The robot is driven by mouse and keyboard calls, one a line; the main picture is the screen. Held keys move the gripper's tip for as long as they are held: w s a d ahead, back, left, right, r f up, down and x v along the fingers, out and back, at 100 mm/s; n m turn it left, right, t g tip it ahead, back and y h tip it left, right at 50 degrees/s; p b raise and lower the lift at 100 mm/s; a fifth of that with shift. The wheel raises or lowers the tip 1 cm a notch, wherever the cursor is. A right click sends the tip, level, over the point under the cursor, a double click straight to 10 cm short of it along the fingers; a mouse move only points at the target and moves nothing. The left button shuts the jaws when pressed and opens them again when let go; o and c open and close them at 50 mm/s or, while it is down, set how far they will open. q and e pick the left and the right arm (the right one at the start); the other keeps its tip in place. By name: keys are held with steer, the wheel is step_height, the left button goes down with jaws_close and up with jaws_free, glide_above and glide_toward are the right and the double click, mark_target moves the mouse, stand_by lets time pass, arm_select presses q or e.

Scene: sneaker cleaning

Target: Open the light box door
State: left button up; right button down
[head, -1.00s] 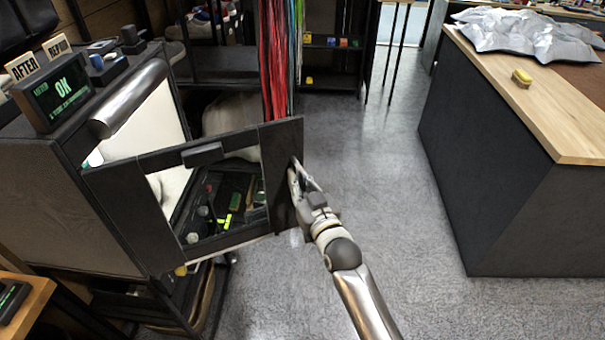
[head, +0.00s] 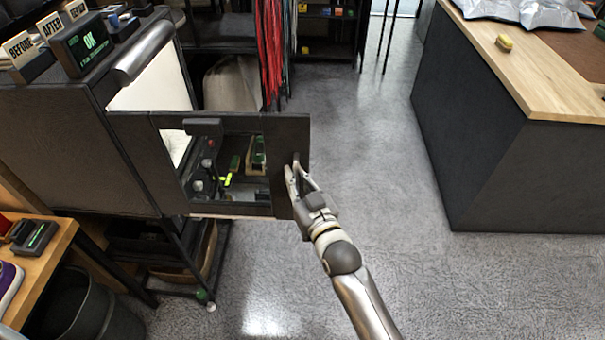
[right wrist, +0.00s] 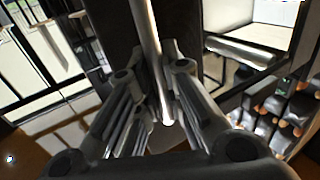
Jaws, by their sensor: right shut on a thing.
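The light box (head: 70,150) stands at the left in the head view, a dark cabinet with a bright white interior (head: 150,92). Its door (head: 228,208), a dark frame around a window, stands swung out from the front. My right gripper (head: 297,178) is at the door's right edge, shut on the door handle. In the right wrist view a light vertical bar, the handle (right wrist: 152,60), runs between the fingers (right wrist: 160,115). My left gripper is not in view.
A wooden-topped counter (head: 535,85) stands at the right. A bin (head: 95,310) and a small wooden table (head: 45,262) are at the lower left. The grey floor between is clear.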

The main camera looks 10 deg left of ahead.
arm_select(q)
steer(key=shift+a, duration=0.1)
arm_select(e)
steer(key=shift+w, duration=0.1)
steer(key=c, duration=1.5)
jaws_free()
steer(key=shift+d, duration=0.1)
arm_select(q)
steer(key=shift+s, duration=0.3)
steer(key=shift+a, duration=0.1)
arm_select(e)
steer(key=v, duration=1.2)
